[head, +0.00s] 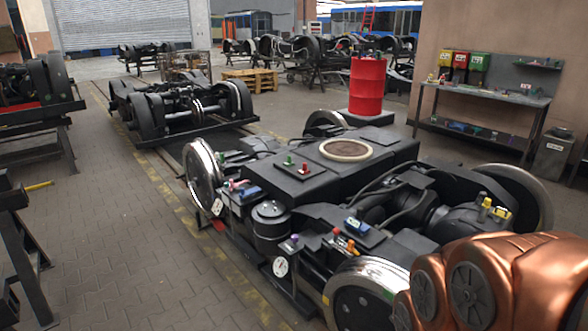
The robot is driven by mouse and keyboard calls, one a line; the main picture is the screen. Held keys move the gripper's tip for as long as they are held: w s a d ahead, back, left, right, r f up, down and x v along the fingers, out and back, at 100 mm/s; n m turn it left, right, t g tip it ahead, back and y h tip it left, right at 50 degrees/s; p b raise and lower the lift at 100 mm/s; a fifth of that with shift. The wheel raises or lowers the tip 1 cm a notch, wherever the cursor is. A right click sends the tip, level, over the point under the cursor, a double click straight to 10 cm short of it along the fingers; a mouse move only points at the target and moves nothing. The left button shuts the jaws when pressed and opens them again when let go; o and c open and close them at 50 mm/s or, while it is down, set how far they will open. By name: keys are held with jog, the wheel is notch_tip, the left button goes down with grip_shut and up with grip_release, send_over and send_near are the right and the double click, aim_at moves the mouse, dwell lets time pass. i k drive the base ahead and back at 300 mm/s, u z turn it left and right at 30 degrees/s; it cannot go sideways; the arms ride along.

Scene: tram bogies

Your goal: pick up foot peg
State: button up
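I cannot tell which item is the foot peg. Small coloured parts lie on the near black bogie (285,182) in the head view. A small red part (304,169) and a green part (289,161) stand on its middle block. A blue part (357,226) and an orange part (352,246) lie toward its front. Yellow parts (501,213) sit at its right, by a wheel. More small parts (240,187) lie at its left end. Copper links of my arm cover the bottom right corner and hide part of the bogie. My gripper is not in view.
A red drum (367,86) stands behind the bogie. A workbench (480,105) with coloured bins is against the right wall. Another bogie (180,105) stands farther back on the track. Dark stands (18,240) are at the left edge. The paved floor (110,230) between is clear.

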aim_at(304, 171)
jog(key=u, duration=0.6)
jog(key=i, duration=1.25)
jog(key=u, duration=0.55)
jog(key=i, duration=1.65)
jog(key=z, duration=0.95)
jog(key=i, duration=1.25)
jog(key=z, duration=0.8)
